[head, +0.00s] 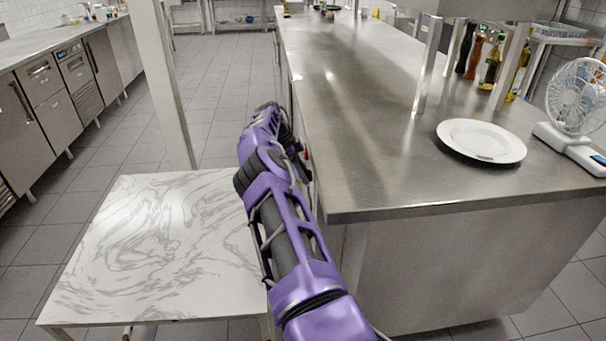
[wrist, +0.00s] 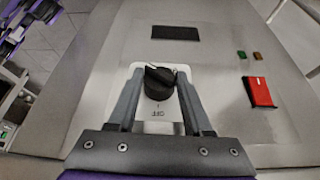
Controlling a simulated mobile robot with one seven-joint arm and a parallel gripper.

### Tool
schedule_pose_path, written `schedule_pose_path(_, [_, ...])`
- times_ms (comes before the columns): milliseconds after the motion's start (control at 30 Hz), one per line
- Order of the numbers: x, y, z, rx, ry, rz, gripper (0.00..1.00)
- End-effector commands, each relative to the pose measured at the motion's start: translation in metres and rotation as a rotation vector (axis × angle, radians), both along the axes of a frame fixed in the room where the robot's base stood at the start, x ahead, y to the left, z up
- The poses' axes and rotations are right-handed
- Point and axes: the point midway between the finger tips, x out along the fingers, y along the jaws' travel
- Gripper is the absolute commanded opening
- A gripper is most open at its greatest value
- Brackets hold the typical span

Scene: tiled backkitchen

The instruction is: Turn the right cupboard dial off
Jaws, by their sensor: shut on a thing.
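The black cupboard dial (wrist: 158,84) sits on a white plate (wrist: 158,117) on a grey metal panel in the wrist view. The plate carries the printed word OFF below the dial. The dial looks turned at a slant, and I cannot clearly tell where its pointer stands. My gripper (wrist: 160,78) has one finger on each side of the dial and is shut on it. In the head view my purple arm reaches down along the left side of the steel counter. The dial and my gripper's fingertips are hidden there.
A red switch (wrist: 262,92), a green light (wrist: 241,54) and an orange light (wrist: 258,55) are right of the dial. A marble-patterned table (head: 150,250) stands left of my arm. The steel counter (head: 370,120) bears a white plate (head: 481,140) and a fan (head: 575,95).

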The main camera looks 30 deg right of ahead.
Motion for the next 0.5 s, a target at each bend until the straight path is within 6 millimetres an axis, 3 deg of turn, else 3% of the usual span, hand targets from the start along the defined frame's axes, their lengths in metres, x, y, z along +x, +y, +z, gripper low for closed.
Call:
schedule_pose_path(333, [0.0002,0.0021,-0.0015,0.005,0.001,0.0,0.0])
schedule_pose_path(367, [0.0002,0.0022,-0.0015,0.005,0.001,0.0,0.56])
schedule_pose_path(500, [0.0001,0.0017,-0.0013,0.004,0.001,0.0,0.79])
